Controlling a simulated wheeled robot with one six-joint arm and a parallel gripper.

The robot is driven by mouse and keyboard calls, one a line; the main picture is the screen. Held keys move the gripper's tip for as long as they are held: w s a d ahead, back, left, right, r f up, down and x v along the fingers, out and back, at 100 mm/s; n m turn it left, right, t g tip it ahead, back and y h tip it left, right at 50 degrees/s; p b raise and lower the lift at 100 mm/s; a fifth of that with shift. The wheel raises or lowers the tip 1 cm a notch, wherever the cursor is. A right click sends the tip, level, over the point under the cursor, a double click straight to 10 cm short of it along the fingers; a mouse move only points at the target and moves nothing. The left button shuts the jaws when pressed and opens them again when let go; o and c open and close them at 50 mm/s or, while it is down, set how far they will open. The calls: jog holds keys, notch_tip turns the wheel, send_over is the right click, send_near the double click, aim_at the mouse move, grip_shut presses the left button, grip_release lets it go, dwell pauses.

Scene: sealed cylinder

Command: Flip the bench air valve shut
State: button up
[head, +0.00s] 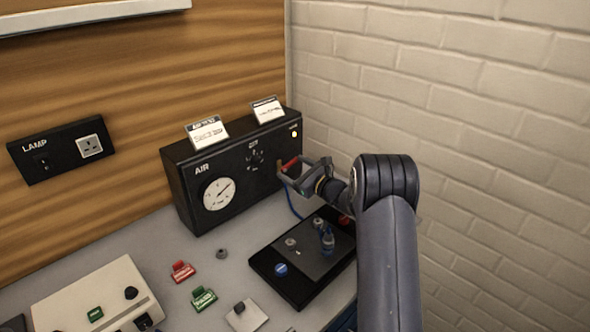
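The bench air valve's red lever (291,163) shows at the right end of the black AIR box (240,195), close to the box's front face. My gripper (294,168) is at the lever, coming in from the right. Its two grey fingers look spread apart, with the red lever between or just behind their tips. I cannot tell whether a finger touches it. The valve body is mostly hidden behind the gripper. A blue hose (293,205) hangs below it. The box carries a round white gauge (218,194) and a dark knob (256,160).
A black tray (268,265) with small fittings lies below my gripper. A red clip (183,271), a green clip (203,299) and a cream control box (75,300) are on the grey bench. The brick wall (480,130) is close on the right. Two cards stand on the AIR box.

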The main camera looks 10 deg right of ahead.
jog(key=c, duration=0.7)
jog(key=shift+f+m+b, duration=0.3)
jog(key=shift+m+b, duration=0.25)
jog(key=shift+m, duration=0.05)
jog(key=shift+f+m+b, duration=0.1)
jog(key=shift+m+b, duration=0.25)
jog(key=shift+m, duration=0.55)
jog(key=o, duration=1)
jog(key=b+v, duration=0.2)
jog(key=v, duration=0.8)
jog(key=shift+s+d, duration=0.25)
jog(key=shift+s, duration=0.1)
